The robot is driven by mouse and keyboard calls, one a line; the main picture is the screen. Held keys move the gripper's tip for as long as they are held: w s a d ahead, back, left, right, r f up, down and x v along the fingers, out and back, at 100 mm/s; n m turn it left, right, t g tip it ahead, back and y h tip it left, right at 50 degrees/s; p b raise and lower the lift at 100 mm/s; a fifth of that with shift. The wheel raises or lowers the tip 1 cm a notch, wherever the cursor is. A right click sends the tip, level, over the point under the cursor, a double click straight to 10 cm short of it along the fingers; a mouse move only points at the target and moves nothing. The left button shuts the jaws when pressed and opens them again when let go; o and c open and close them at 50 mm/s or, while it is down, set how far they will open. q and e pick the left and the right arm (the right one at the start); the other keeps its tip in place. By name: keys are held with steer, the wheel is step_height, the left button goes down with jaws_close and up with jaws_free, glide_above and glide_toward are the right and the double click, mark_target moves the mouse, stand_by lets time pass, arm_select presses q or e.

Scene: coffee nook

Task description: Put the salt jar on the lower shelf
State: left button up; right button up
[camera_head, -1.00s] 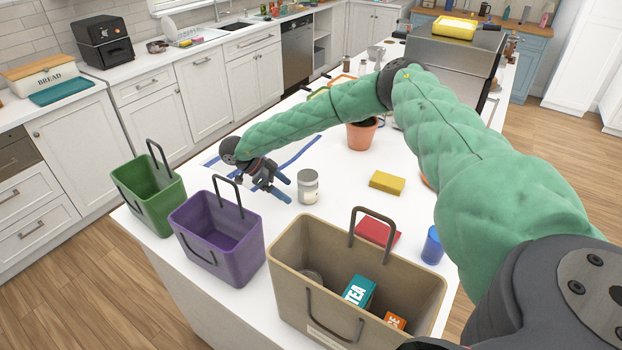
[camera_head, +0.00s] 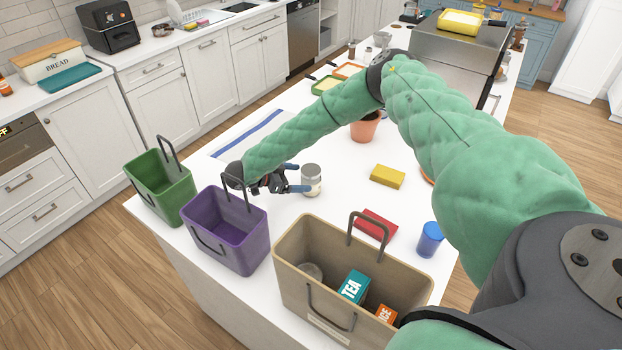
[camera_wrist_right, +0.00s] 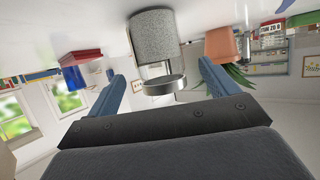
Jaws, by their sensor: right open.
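A jar (camera_head: 311,180) with a silver lid and a pale label stands upright on the white counter. I cannot read its label, so I cannot tell for sure that it is the salt. My right gripper (camera_head: 297,178) is low over the counter, just left of the jar, with its blue fingers open towards it. In the right wrist view, which is upside down, the speckled grey jar (camera_wrist_right: 155,40) is ahead, between the open fingertips (camera_wrist_right: 162,72). It is not gripped. My left gripper is out of view. I cannot make out the lower shelf.
Purple (camera_head: 210,232), green (camera_head: 165,196) and tan (camera_head: 300,290) baskets line the counter's near side. The tan one holds a tea box (camera_head: 354,287). A yellow sponge (camera_head: 388,176), red box (camera_head: 375,226), blue cup (camera_head: 430,240) and plant pot (camera_head: 365,127) stand around the jar.

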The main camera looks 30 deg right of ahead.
mark_target(311, 177)
steer(key=p+x, duration=0.1)
steer(key=x, duration=0.3)
steer(key=shift+p, duration=0.35)
steer(key=shift+s+d+f, duration=0.15)
steer(key=shift+d+f, duration=0.1)
steer(key=shift+d, duration=0.3)
steer(key=c, duration=1.3)
steer(key=shift+c, duration=0.6)
steer(key=shift+r, duration=0.1)
